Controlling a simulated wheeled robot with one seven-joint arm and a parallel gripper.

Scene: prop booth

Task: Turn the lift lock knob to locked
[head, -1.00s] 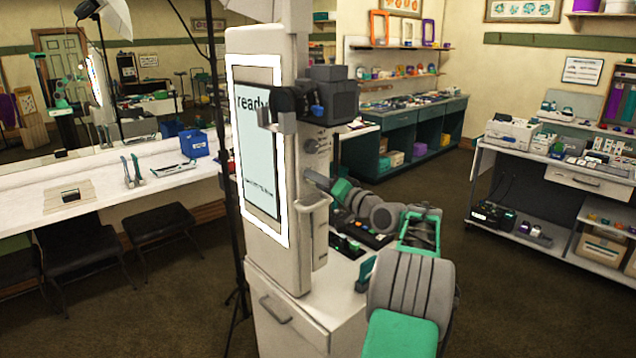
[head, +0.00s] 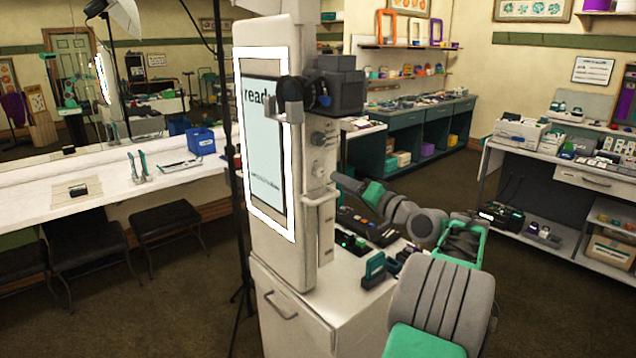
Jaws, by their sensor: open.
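The white booth column (head: 282,215) has a lit screen reading "ready" on its front. Its right side panel carries two small round knobs, an upper one (head: 318,138) and a lower one (head: 318,170). I cannot read their labels, so which is the lift lock knob and how it is turned are unclear. My gripper (head: 337,181) is open, just right of the lower knob, at that knob's height and pointing left at the panel. A small gap shows between them, and nothing is seen in the jaws.
A dark camera box (head: 338,85) juts out above the knobs. A light handle (head: 322,198) stands out below them. Dark devices (head: 368,228) and a green-handled item (head: 375,268) lie on the cabinet top under my arm. Open floor lies to the right.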

